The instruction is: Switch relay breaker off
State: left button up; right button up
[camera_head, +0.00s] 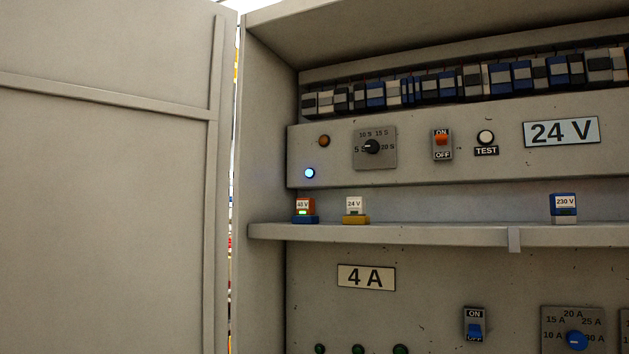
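The open cabinet has two ON/OFF switches, and neither is labelled as the relay breaker. On the upper panel, an orange switch (441,140) sits between ON above and OFF below, with its lever close to the ON mark. On the lower panel, a blue switch (475,331) has its lever lower, close to the OFF mark. Small relay blocks stand on the shelf: an orange-topped "48 V" one (305,208) with a lit green spot, a white "24 V" one (354,208) on a yellow base, and a blue "230 V" one (564,207). Neither gripper is in view.
The cabinet door (110,200) stands open on the left. The shelf edge (400,235) juts out between the panels. The upper panel has a timer dial (373,147), a TEST button (486,138) and a lit blue lamp (309,173). A blue ampere dial (577,340) is at lower right.

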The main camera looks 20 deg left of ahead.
aim_at(442, 139)
jog(key=j, duration=2.1)
jog(key=i, duration=0.05)
